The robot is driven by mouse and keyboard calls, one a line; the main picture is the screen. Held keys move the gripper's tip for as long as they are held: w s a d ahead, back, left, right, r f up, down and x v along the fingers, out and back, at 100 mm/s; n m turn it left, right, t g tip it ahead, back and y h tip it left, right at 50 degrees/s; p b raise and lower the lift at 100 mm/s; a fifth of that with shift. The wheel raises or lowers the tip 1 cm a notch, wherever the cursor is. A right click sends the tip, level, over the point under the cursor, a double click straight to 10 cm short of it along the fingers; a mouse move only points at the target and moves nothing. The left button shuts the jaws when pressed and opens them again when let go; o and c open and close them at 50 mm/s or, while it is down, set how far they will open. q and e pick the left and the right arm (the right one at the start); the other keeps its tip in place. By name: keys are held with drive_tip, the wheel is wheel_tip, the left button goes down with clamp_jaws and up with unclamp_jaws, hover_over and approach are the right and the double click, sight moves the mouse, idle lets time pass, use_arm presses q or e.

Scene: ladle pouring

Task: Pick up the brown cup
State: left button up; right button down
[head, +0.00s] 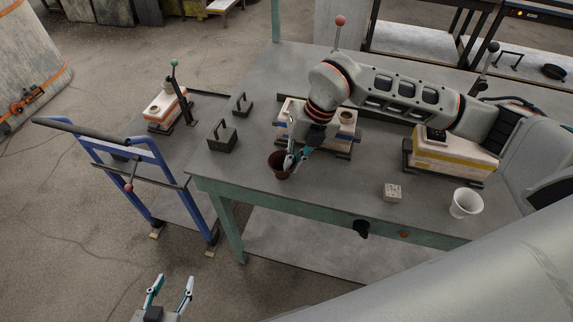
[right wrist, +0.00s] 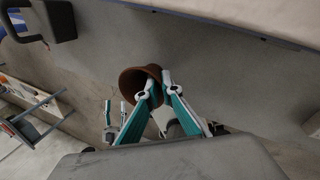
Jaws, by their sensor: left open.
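The brown cup (head: 276,166) stands upright on the grey-topped table (head: 335,190), near its front left part. My right gripper (head: 291,162) reaches down at the cup's right side, its fingertips at the rim. In the right wrist view the brown cup (right wrist: 137,80) shows behind the fingertips (right wrist: 157,84), which are close together and overlap the rim. Whether they pinch the cup wall is not clear. My left gripper (head: 170,290) is open and empty at the bottom of the head view, away from the table.
A white cup (head: 466,204) and a small grey block (head: 393,192) are on the table's right side. Moulds (head: 455,155) stand behind, and dark handled weights (head: 222,136) sit at the left. A blue cart (head: 137,160) stands left of the table.

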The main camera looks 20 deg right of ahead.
drive_tip(key=shift+r, duration=0.15)
use_arm(q)
drive_tip(key=shift+f+b, duration=0.65)
use_arm(e)
wheel_tip(320, 180, up, 20)
